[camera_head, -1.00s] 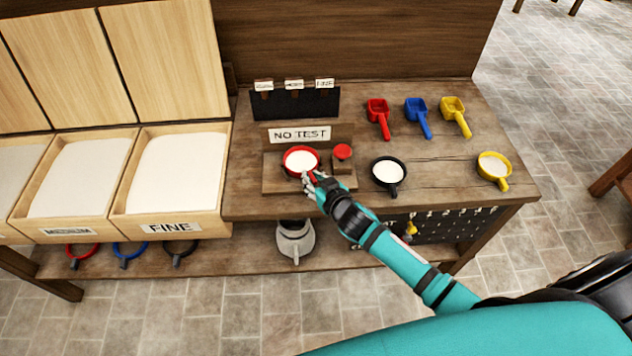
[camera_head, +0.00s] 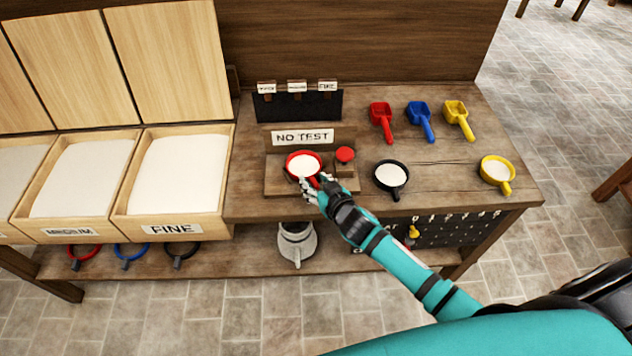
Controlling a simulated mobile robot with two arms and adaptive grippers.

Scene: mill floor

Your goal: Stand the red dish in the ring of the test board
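The red dish (camera_head: 303,164), filled with white material, sits upright on the wooden test board (camera_head: 277,184), below the "NO TEST" sign (camera_head: 303,137). Its short red handle points toward my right gripper. The ring is hidden under the dish, so the exact seating cannot be seen. My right gripper (camera_head: 314,189) is at the near side of the dish, by the handle end. Its fingers look spread apart, with the handle at or just beyond their tips. My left gripper is not in view.
A red button (camera_head: 345,155) stands on the board right of the dish. A black dish (camera_head: 391,175) and a yellow dish (camera_head: 497,170) stand farther right. Red (camera_head: 382,120), blue (camera_head: 421,120) and yellow (camera_head: 459,117) scoops lie behind. The "FINE" bin (camera_head: 178,180) is left.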

